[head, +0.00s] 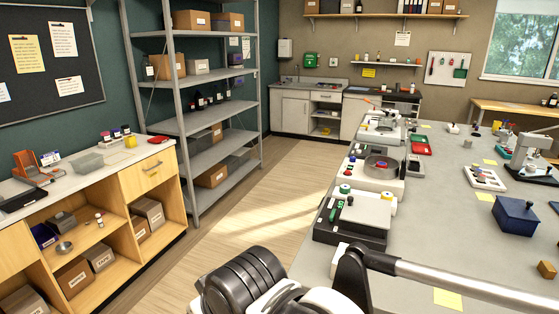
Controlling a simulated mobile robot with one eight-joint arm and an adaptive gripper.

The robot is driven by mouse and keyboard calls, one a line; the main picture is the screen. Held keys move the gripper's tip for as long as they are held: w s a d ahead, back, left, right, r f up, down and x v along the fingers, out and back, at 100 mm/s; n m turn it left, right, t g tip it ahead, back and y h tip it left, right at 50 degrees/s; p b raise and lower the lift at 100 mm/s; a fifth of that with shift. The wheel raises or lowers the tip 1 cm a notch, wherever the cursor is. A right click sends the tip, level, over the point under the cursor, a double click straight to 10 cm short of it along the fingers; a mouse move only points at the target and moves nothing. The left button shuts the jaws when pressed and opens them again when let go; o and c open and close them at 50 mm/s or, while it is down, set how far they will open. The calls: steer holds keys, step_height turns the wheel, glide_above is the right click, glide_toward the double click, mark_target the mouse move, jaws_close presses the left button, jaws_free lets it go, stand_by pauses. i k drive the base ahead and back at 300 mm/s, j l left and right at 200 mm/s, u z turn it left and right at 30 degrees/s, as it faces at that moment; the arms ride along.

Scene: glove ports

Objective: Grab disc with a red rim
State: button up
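I cannot make out a disc with a red rim for certain. On the grey table (420,235) at right, a white device (367,183) bears a round metal pan (381,172), with a small reddish patch inside that is too small to identify. A white tray (482,185) farther right holds small coloured pieces, too small to tell apart. My arm shows at the bottom, reaching right over the near part of the table. My gripper is out of view.
A dark blue box (515,216), a small brown block (546,270) and a dark-based device (352,222) stand on the table. A grey shelf rack (190,125) and a wooden counter (90,165) line the left. The floor between (265,195) is clear.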

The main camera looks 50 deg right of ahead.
mark_target(380, 164)
steer(key=i+j+z, duration=0.2)
steer(key=i, duration=0.4)
steer(key=i+j+z, duration=0.15)
steer(key=i+j, duration=0.25)
steer(key=i, duration=0.15)
steer(key=i+j+z, duration=0.2)
steer(key=i+j, duration=0.2)
steer(key=i, duration=0.15)
steer(key=i+l+z, duration=0.25)
steer(key=z, duration=0.2)
steer(key=i+l+z, duration=0.15)
steer(key=i+z, duration=0.2)
steer(key=z, duration=0.15)
steer(key=i+z, duration=0.3)
steer(key=z, duration=0.15)
steer(key=i+z, duration=0.3)
steer(key=z, duration=0.15)
steer(key=i+j+z, duration=0.25)
steer(key=z, duration=0.25)
steer(key=i+z, duration=0.3)
steer(key=i+j+z, duration=0.15)
steer(key=i+z, duration=0.2)
steer(key=i, duration=0.05)
